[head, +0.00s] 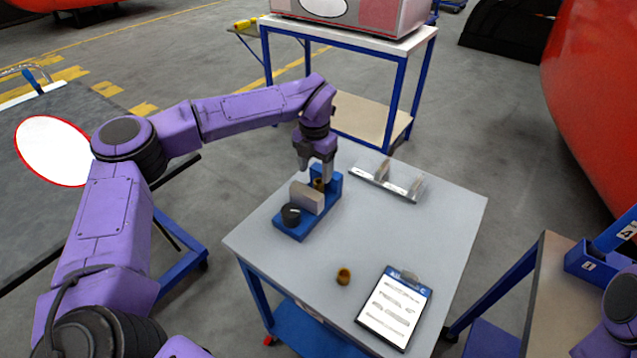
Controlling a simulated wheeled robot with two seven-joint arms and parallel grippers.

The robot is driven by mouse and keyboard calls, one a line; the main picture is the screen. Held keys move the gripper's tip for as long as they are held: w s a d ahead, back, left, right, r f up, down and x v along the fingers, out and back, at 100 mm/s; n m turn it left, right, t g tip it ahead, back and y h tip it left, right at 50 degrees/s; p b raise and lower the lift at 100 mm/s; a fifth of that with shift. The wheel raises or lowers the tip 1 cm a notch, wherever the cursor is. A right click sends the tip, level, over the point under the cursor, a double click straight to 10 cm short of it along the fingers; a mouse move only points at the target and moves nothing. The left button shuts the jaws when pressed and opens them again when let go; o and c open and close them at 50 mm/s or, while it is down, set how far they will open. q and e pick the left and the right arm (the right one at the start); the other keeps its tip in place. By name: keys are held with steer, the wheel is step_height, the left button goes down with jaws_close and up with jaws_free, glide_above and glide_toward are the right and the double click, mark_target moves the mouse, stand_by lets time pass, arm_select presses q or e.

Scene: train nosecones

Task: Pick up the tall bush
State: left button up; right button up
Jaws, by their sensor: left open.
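A brass-coloured bush (318,184) stands in a blue fixture (292,229) on the grey table, beside a grey metal block. My left gripper (315,172) points down over this bush with its fingers open and apart. The fingers partly hide the bush, and I cannot tell whether they touch it. A second brass-coloured bush (343,275) stands loose near the table's front, clear of the gripper. I cannot tell for sure which bush is the taller. My right gripper is out of view; only part of my right arm shows at the lower right edge.
The fixture also carries a black round knob (291,214). A clipboard (394,307) lies at the front right. The table's right side is clear. Another blue-framed table (347,33) stands behind.

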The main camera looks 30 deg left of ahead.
mark_target(319, 182)
arm_select(q)
steer(key=f, duration=0.2)
steer(key=w+f+p, duration=0.1)
steer(key=f, duration=0.1)
steer(key=f+p, duration=0.1)
steer(key=f, duration=0.1)
steer(key=shift+w+d, duration=0.15)
steer(key=shift+d, duration=0.1)
steer(key=shift+s, duration=0.25)
steer(key=shift+c, duration=0.3)
steer(key=shift+w, duration=0.1)
steer(key=c, duration=1)
